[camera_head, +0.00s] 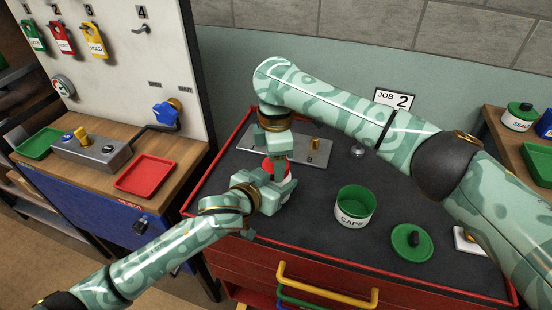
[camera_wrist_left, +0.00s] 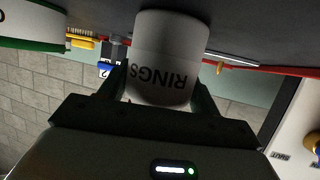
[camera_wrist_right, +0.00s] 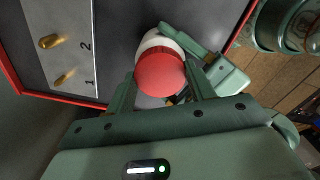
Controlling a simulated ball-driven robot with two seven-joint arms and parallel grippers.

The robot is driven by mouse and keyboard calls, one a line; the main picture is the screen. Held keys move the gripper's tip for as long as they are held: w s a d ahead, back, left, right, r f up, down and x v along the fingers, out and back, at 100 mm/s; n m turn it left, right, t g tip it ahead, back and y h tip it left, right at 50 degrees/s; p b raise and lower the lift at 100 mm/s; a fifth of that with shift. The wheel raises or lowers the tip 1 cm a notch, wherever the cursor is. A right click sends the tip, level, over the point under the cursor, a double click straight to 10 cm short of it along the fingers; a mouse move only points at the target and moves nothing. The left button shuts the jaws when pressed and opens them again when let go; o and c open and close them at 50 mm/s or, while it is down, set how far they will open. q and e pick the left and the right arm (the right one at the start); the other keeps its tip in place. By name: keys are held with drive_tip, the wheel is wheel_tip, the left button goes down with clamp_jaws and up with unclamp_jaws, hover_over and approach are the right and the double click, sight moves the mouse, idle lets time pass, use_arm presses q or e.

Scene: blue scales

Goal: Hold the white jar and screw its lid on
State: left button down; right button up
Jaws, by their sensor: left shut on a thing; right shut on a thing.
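The white jar shows in the left wrist view (camera_wrist_left: 168,60), upside down there and lettered RINGS. My left gripper (camera_head: 272,188) is shut around its side; in the head view the grippers mostly hide the jar. The red lid (camera_head: 270,167) sits at the jar's top, under my right gripper (camera_head: 277,157). In the right wrist view the lid (camera_wrist_right: 160,74) is between my right fingers, which are shut on it, and the jar's white body (camera_wrist_right: 152,40) shows just beyond it. I cannot tell how far the lid is threaded.
An open CAPS jar (camera_head: 354,208) and a loose green lid (camera_head: 412,241) stand to the right on the dark red-rimmed bench top (camera_head: 315,235). A grey plate (camera_head: 310,148) with small brass pieces lies behind the grippers. A JOB 2 sign (camera_head: 394,100) stands at the back.

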drive_tip(key=shift+m, duration=0.6)
drive_tip(key=o, duration=1.1)
drive_tip(key=shift+c, duration=0.2)
drive_tip(key=shift+r, duration=0.15)
drive_tip(key=shift+r, duration=2.15)
drive_tip(key=shift+c, duration=0.3)
